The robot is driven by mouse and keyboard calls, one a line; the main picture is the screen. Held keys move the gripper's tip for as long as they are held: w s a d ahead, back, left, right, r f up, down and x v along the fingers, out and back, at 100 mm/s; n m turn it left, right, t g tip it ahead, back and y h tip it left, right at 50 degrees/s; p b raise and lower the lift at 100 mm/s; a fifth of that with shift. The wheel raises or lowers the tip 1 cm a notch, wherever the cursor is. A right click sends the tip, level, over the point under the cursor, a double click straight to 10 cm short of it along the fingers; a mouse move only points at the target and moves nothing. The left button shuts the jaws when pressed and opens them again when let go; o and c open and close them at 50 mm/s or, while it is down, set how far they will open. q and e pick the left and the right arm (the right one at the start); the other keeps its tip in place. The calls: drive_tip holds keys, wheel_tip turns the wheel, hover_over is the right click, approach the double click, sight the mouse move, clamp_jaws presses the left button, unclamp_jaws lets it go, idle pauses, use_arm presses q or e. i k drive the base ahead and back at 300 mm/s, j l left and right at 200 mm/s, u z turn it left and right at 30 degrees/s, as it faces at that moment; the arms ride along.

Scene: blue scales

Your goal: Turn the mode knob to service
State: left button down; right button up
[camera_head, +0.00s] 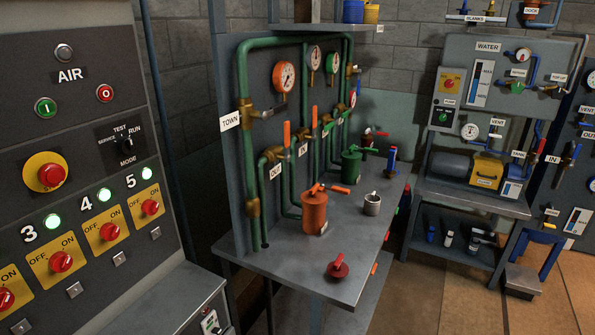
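The mode knob (127,143) is a small dark knob on the grey AIR panel (85,85) at the left. It sits above the word MODE, with SERVICE printed to its left, TEST above and RUN to its upper right. The knob is too small and dark to tell for sure which mark it points at. Neither of my grippers is in view, and nothing touches the knob.
A red mushroom button (50,175), a green button (45,107) and a red button (104,93) surround the knob. Red ON/OFF switches (109,231) sit below. A workbench with pipes (345,265) stands to the right.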

sight(126, 145)
drive_tip(key=u, duration=1.55)
